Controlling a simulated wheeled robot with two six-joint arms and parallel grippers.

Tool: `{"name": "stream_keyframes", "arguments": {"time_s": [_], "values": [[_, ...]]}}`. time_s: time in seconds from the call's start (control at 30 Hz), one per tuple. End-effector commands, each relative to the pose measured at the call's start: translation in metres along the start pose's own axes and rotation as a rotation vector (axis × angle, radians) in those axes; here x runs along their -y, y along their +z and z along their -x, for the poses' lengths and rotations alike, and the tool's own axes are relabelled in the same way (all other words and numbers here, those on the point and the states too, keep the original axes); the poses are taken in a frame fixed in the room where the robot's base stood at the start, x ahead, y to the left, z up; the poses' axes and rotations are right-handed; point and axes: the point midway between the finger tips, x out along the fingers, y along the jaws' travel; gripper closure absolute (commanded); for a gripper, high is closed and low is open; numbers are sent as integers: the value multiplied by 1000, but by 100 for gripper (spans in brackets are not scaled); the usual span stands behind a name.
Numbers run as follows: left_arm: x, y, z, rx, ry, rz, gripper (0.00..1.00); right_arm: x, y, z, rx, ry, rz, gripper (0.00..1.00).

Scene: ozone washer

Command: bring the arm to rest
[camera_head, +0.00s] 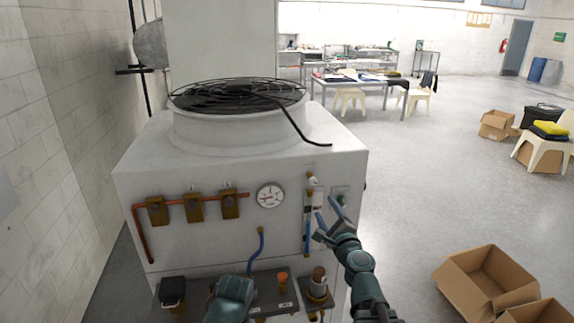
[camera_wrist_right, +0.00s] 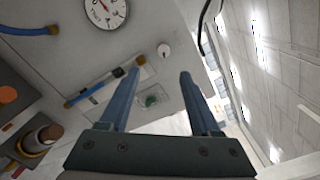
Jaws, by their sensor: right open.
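My right gripper (camera_head: 328,212) is open and empty in front of the right side of the white washer machine (camera_head: 180,245). In the right wrist view, its two blue fingers (camera_wrist_right: 160,76) stand apart with nothing between the tips. A small panel with a green part (camera_wrist_right: 152,99) shows beyond and between the fingers. I cannot tell whether a fingertip touches the machine.
The machine's front carries a round gauge (camera_head: 270,196), copper piping (camera_head: 170,203), a blue hose (camera_head: 256,245) and an orange knob (camera_head: 282,278). Cardboard boxes (camera_head: 488,275) stand on the floor at right. A tiled wall (camera_head: 60,130) is at left. Open floor (camera_head: 420,190) lies right of the machine.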

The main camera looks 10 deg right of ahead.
Motion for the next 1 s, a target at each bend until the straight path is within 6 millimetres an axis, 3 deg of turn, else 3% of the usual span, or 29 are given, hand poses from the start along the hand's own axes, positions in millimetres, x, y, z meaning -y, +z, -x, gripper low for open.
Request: {"name": "stream_keyframes", "arguments": {"time_s": [0.07,0.17,0.3,0.4,0.53,0.63,0.8,1.0], "values": [[0,0,-1,0,0,0,49,-19,18,-2,53,57,87,36],[0,0,-3,0,0,0,49,-65,53,2,174,190,286,36],[0,0,-5,0,0,0,49,-154,95,27,399,449,661,36],[-1,0,-7,0,0,0,49,-218,104,62,569,660,941,36],[-1,-1,-10,0,0,0,49,-282,88,119,777,962,1292,36],[-1,-1,-11,0,0,0,49,-304,64,159,901,1189,1514,36],[-1,-1,-13,0,0,1,49,-304,28,206,1018,1508,1755,36],[-1,-1,-14,0,0,0,49,-293,10,228,1052,1688,1858,36]]}}
